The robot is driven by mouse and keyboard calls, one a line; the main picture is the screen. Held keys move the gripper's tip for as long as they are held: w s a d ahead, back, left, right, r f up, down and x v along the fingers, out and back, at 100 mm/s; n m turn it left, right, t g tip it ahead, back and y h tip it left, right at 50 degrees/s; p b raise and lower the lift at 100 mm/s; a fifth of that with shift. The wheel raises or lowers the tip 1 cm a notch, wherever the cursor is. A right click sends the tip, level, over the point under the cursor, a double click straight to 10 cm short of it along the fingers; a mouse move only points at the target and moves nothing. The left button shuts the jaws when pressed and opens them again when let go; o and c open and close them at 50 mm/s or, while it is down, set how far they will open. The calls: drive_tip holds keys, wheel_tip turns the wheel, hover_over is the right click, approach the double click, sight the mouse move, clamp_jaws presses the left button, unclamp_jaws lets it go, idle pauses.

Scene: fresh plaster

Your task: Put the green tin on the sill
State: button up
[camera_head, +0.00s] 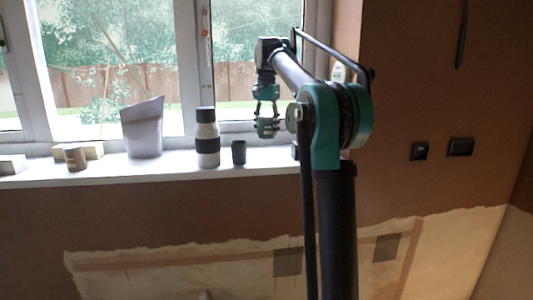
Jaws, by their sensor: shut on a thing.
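My gripper (266,115) hangs in front of the window, pointing down, above the right part of the white sill (180,166). It is shut on a small green thing (267,128), which looks like the green tin. The fingers partly cover it, so its outline is hard to make out. It appears to be held above the sill, apart from its surface.
On the sill stand a dark cup (239,152), a black-and-white bottle (207,140), a grey slant-topped holder (143,130), a brown cylinder (75,158) and pale blocks (12,164). Clear sill lies between holder and bottle. My arm hides part of the right end.

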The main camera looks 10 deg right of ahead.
sight(266, 162)
wheel_tip(266, 162, down, 9)
drive_tip(key=shift+f, duration=0.15)
idle(0.4)
drive_tip(key=shift+f, duration=0.15)
drive_tip(key=o, duration=1.3)
wheel_tip(266, 162, up, 12)
drive_tip(key=shift+r, duration=0.2)
drive_tip(key=shift+s, duration=0.15)
